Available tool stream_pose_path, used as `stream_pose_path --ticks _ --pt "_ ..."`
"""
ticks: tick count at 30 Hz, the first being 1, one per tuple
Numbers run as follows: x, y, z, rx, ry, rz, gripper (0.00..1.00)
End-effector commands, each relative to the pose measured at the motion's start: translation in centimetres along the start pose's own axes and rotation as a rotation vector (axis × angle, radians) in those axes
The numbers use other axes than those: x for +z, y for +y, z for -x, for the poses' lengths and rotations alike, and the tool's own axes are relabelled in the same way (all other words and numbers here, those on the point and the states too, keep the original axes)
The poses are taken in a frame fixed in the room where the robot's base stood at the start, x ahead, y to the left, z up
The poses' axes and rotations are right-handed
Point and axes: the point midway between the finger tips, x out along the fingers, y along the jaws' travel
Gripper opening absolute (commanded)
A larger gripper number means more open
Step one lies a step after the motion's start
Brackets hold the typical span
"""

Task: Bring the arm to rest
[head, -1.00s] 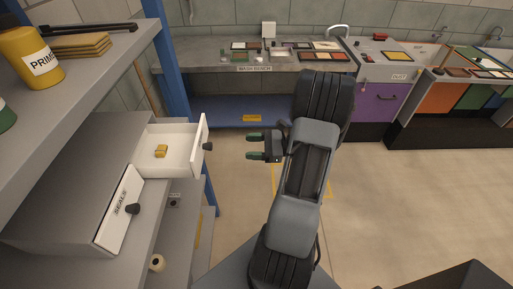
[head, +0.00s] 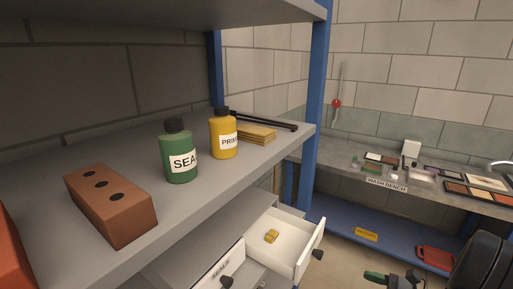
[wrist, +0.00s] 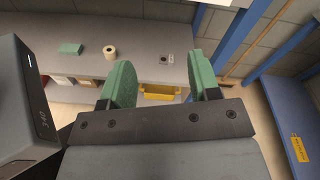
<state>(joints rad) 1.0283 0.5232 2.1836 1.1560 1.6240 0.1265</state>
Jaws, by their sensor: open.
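My gripper (wrist: 160,72) shows in the wrist view with its two green fingers spread wide apart and nothing between them. In the head view only a small part of my gripper (head: 378,279) shows at the bottom edge, right of the open drawer. My dark arm (head: 482,262) fills the lower right corner there, and most of it is out of the picture.
An open white drawer (head: 268,251) holding a small yellow thing (head: 271,236) juts from the shelf unit. A hollow brick (head: 110,204), green bottle (head: 178,152) and yellow bottle (head: 223,134) stand on the shelf. A wash bench (head: 395,186) is behind.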

Motion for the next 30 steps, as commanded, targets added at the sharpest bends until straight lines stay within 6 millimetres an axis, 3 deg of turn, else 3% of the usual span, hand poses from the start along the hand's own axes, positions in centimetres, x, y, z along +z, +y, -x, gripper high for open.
stream_pose_path --ticks 4,7,11,15,19,24,30 --pt "-1.5 4.0 -0.3 0.219 0.192 0.066 0.56" --pt "-1.1 6.4 -1.0 0.459 0.352 0.218 0.56" --pt "0.2 8.2 -1.6 0.763 0.531 0.489 0.56" --pt "2.9 8.3 -2.4 1.061 0.695 0.879 0.56" --pt "6.2 7.9 -4.1 1.239 0.786 1.246 0.56" --pt "10.6 8.6 -6.7 1.321 0.807 1.595 0.56" --pt "14.0 9.9 -9.1 1.300 0.758 1.792 0.56"
